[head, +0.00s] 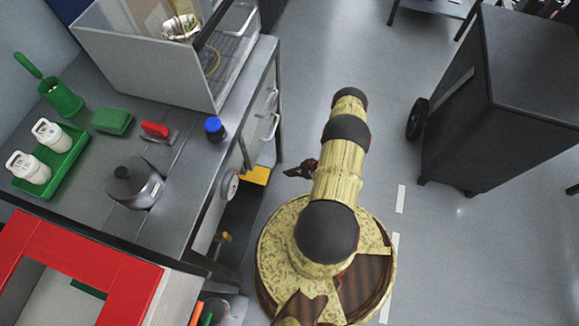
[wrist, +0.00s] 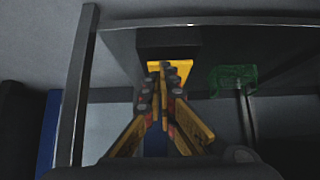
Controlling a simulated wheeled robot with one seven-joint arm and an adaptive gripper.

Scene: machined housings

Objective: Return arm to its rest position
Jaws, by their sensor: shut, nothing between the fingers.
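My gripper (wrist: 163,72) shows in the wrist view with its two fingers meeting at the tips, and I see nothing held between them. In the head view the gripper (head: 299,170) is a small dark shape that sticks out on the left side of my yellow arm. It hangs over the open floor beside the grey workbench (head: 185,150) and touches nothing that I can see. My arm stands above its round base and is partly folded, so its lower links are hidden from above.
The bench holds a grey machine housing (head: 145,62), a green tray (head: 62,160) with white bottles, and a blue-capped jar (head: 214,130). A red frame (head: 125,285) is at lower left. A dark wheeled cabinet (head: 505,110) stands right. The floor between is clear.

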